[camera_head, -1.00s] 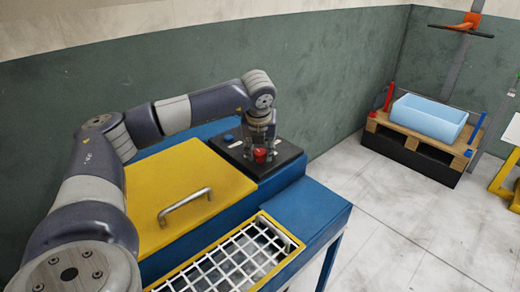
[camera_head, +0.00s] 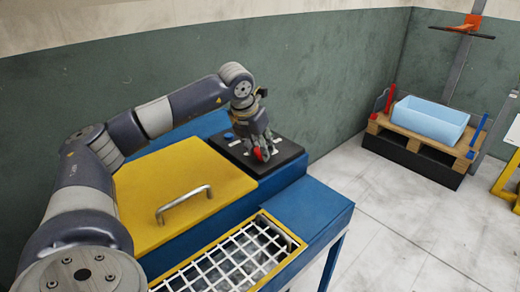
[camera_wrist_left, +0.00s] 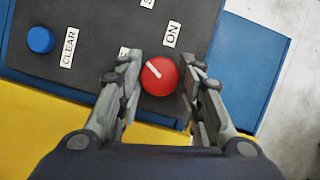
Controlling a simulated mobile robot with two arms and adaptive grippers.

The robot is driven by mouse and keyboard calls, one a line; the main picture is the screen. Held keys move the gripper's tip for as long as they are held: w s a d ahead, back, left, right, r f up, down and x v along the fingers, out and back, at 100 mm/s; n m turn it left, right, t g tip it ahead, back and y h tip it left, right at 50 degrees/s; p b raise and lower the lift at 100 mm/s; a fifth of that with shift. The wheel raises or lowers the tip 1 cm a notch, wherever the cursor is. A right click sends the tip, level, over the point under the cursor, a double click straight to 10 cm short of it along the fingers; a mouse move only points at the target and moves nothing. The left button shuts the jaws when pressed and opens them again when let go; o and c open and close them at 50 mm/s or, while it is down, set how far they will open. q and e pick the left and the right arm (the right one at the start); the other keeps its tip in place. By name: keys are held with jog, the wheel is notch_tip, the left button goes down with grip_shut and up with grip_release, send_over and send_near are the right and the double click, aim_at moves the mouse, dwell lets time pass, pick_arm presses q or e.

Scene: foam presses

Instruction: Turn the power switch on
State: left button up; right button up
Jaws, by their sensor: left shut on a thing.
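The power switch is a red round knob (camera_head: 258,154) with a white pointer line, on a black control panel (camera_head: 289,160). In the left wrist view the red knob (camera_wrist_left: 160,76) sits between the two fingers, and its line points to the upper left. A white "ON" label (camera_wrist_left: 172,35) lies above and right of it. Another label left of the knob is partly hidden by a finger. My left gripper (camera_head: 260,152) is shut on the knob, with a finger on each side; it also shows in the left wrist view (camera_wrist_left: 162,70). My right gripper is out of view.
A blue button (camera_wrist_left: 40,39) with a "CLEAR" label (camera_wrist_left: 69,47) is on the same panel. A yellow lid (camera_head: 150,190) with a metal handle (camera_head: 184,204) and a white grid (camera_head: 225,262) are in front. A pallet with a light blue bin (camera_head: 430,121) stands far right.

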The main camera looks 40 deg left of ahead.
pick_arm(q)
jog(key=shift+a+m+h, duration=0.1)
jog(key=shift+m+h, duration=0.2)
jog(key=shift+m, duration=0.7)
jog(key=m+h+p, duration=0.1)
jog(key=m, duration=0.1)
jog(key=shift+r+m, duration=0.1)
jog(key=shift+m, duration=0.2)
jog(key=m+p, duration=0.1)
jog(key=m+h+p, duration=0.1)
jog(key=m, duration=0.1)
jog(key=shift+a+r+m+g+h, duration=0.1)
jog(key=shift+a+m+g+h, duration=0.05)
jog(key=shift+m+g+h, duration=0.15)
jog(key=shift+w+m+g+h+p, duration=0.1)
jog(key=shift+m+g+h+p, duration=0.3)
jog(key=shift+m+p, duration=0.9)
jog(key=shift+m, duration=0.6)
jog(key=o, duration=1.1)
jog(key=shift+f, duration=0.2)
jog(key=shift+c, duration=0.2)
jog(key=shift+a+r, duration=0.1)
jog(key=shift+r, duration=0.05)
